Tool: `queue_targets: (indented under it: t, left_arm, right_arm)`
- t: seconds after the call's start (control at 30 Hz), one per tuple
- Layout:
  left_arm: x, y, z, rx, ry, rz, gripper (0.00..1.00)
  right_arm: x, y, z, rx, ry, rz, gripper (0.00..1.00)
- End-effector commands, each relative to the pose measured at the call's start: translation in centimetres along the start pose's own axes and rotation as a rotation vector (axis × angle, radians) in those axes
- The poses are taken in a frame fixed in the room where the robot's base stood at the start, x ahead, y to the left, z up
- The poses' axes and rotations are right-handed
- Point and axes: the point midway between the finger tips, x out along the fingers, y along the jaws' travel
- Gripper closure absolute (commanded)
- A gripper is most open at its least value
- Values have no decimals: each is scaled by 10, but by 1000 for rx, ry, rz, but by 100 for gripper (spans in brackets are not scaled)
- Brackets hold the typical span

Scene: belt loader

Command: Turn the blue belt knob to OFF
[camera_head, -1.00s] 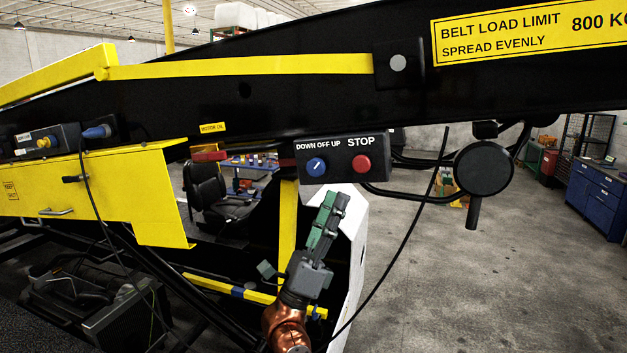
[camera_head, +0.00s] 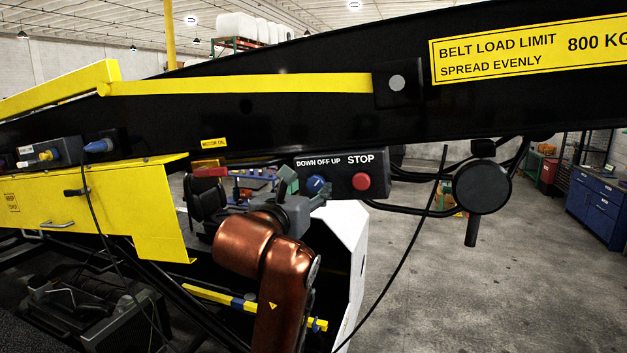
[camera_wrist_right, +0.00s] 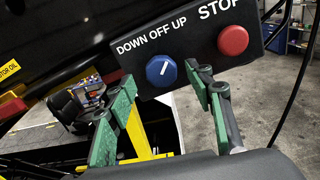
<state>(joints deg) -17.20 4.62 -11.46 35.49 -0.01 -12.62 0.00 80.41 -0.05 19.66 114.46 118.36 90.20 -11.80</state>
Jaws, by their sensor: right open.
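The blue belt knob (camera_head: 317,184) sits on the dark control box (camera_head: 340,161) under the words DOWN OFF UP. In the right wrist view the knob (camera_wrist_right: 161,70) shows whole, and its white pointer line leans right of the box's own upright, toward UP. My right gripper (camera_head: 303,187) is in front of the box, facing the knob. In the wrist view its green-padded fingers (camera_wrist_right: 165,88) are spread apart, one on each side below the knob, with nothing between them. Contact with the knob does not show. My left gripper is not in view.
A red STOP button (camera_head: 361,182) is right of the knob on the same box. A round black part (camera_head: 482,187) and hanging cables are further right. A yellow panel (camera_head: 110,205) stands at left, and the black loader beam runs above.

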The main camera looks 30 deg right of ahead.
Motion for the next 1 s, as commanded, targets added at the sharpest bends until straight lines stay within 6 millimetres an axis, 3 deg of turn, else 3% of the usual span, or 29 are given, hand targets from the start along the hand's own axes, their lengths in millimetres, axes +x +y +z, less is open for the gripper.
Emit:
queue_targets:
  t: [0.2, 0.57, 1.0]
  left_arm:
    - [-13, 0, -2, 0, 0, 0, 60]
    - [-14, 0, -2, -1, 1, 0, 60]
    - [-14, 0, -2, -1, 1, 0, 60]
  right_arm:
    - [27, 0, 1, -2, 0, -3, 52]
    - [32, 0, 0, 0, -2, -2, 52]
    - [32, 0, 0, 0, -2, -2, 82]
